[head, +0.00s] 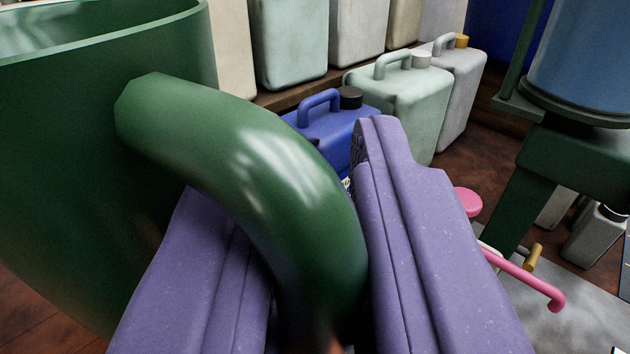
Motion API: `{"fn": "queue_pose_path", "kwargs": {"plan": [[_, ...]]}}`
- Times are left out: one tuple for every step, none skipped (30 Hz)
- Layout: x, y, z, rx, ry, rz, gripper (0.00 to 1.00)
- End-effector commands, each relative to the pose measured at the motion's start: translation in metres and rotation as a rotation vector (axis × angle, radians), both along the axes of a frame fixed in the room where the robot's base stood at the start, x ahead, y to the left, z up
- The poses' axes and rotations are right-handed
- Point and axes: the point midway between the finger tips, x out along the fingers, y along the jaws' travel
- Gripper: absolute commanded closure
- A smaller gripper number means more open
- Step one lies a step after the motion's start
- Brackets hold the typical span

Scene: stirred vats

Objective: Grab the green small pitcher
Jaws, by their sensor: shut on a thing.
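The green small pitcher (60,190) fills the left side of the head view, very close. Its open rim shows at the top left, and its thick curved handle (255,165) arches out to the right and down. My gripper (318,265) has purple fingers, one on each side of the handle. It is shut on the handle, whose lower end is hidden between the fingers.
A blue canister (330,130) with a black cap stands behind the handle. Pale green and grey canisters (405,100) line the back. A green stand (500,190) holds a blue vat (582,60) at the right. A pink handle-like bar (525,275) sticks out below it.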

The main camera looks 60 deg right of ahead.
Motion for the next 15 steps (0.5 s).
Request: {"fn": "queue_pose_path", "kwargs": {"plan": [[-0.008,0.001,0.003,0.0,-0.001,-0.001,1.0],[-0.013,0.001,0.003,0.0,-0.001,-0.001,1.0],[-0.019,0.002,0.004,-0.001,-0.003,-0.001,1.0],[-0.023,0.002,0.004,0.0,-0.001,0.0,1.0],[-0.028,0.002,0.005,0.0,-0.001,-0.001,1.0],[-0.033,0.003,0.005,0.0,-0.001,-0.001,1.0],[-0.037,0.003,0.006,-0.001,-0.003,0.0,1.0],[-0.041,0.004,0.006,0.0,-0.001,0.0,1.0],[-0.046,0.004,0.006,0.0,-0.001,-0.001,1.0],[-0.05,0.004,0.006,0.0,-0.001,-0.001,1.0],[-0.053,0.004,0.007,0.0,-0.002,-0.001,1.0],[-0.057,0.005,0.007,0.0,-0.001,0.0,1.0],[-0.06,0.005,0.007,0.0,-0.001,0.0,1.0],[-0.063,0.005,0.007,-0.001,-0.002,-0.001,1.0],[-0.067,0.006,0.008,-0.001,-0.003,-0.001,1.0]]}}
